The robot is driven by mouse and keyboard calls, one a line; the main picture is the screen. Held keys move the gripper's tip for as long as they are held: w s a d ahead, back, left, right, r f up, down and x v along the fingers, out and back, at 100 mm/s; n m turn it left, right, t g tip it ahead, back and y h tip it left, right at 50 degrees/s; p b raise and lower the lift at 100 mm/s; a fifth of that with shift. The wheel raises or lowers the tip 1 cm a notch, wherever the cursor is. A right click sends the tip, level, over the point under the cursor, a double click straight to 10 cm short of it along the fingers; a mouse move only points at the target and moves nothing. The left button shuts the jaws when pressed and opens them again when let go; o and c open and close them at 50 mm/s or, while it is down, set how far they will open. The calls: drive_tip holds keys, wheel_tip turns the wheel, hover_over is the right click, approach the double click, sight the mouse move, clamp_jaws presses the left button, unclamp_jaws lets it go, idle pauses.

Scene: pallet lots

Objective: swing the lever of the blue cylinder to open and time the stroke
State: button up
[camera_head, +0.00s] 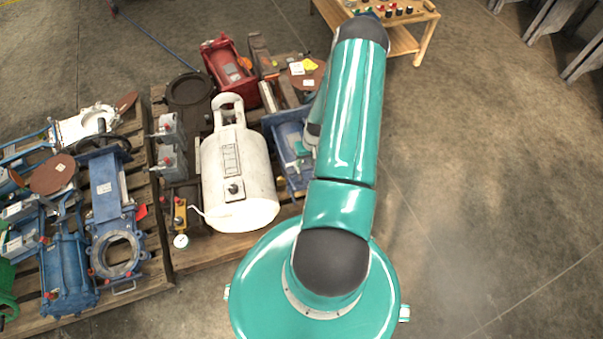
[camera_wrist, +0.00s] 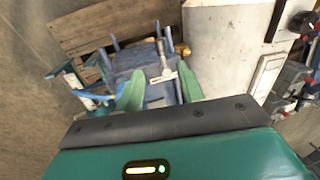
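The blue cylinder (camera_head: 283,131) lies on the right part of a wooden pallet in the head view, partly hidden by my arm. In the wrist view its blue body (camera_wrist: 133,63) is straight ahead. A pale grey lever-like piece with a crossbar (camera_wrist: 163,74) stands out in front of it. My gripper (camera_wrist: 160,74) shows two green fingers spread apart, one on each side of this piece. I see no clear contact, and the depth between fingers and lever is hard to judge. In the head view my gripper is mostly hidden behind my arm.
A red unit (camera_head: 229,66) lies behind.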

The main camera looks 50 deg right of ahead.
sight(301, 176)
drive_tip(key=f, duration=0.3)
drive_tip(key=a+f, duration=0.1)
drive_tip(key=f, duration=0.2)
drive_tip(key=w+f, duration=0.1)
drive_tip(key=f, duration=0.1)
drive_tip(key=shift+a+f, duration=0.2)
drive_tip(key=shift+f, duration=0.2)
clamp_jaws()
